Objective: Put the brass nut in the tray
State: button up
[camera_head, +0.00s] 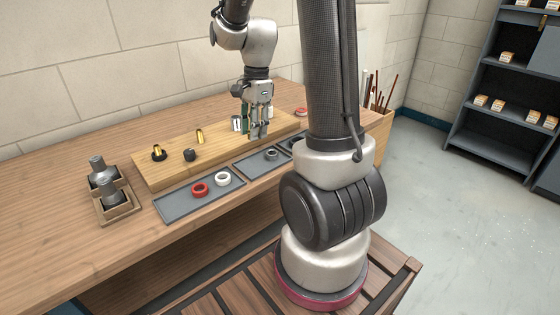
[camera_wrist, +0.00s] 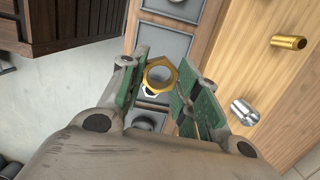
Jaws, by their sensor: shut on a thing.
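The brass nut (camera_wrist: 160,74), a gold hexagonal ring, is between the green-padded fingers of my gripper (camera_wrist: 158,85) in the wrist view. My gripper is shut on it. In the head view my gripper (camera_head: 258,134) points down near the front edge of the wooden board, and I cannot make out the nut there. Grey shallow trays line the bench front. The left tray (camera_head: 175,208) holds a red ring and a white ring; the middle tray (camera_head: 248,168) holds a grey ring. A tray farther right (camera_head: 285,142) is partly hidden by my arm. An empty tray section (camera_wrist: 163,43) shows in the wrist view.
The wooden board (camera_head: 160,177) carries brass and dark fittings and a silver cylinder (camera_wrist: 243,110). A wooden holder (camera_head: 118,213) with grey fittings stands at the left.

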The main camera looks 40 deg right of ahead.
aim_at(255, 166)
notch_tip(255, 166, down, 10)
jog(key=shift+w, duration=0.15)
dwell(0.3)
jog(key=shift+f, duration=0.15)
jog(key=o, duration=1)
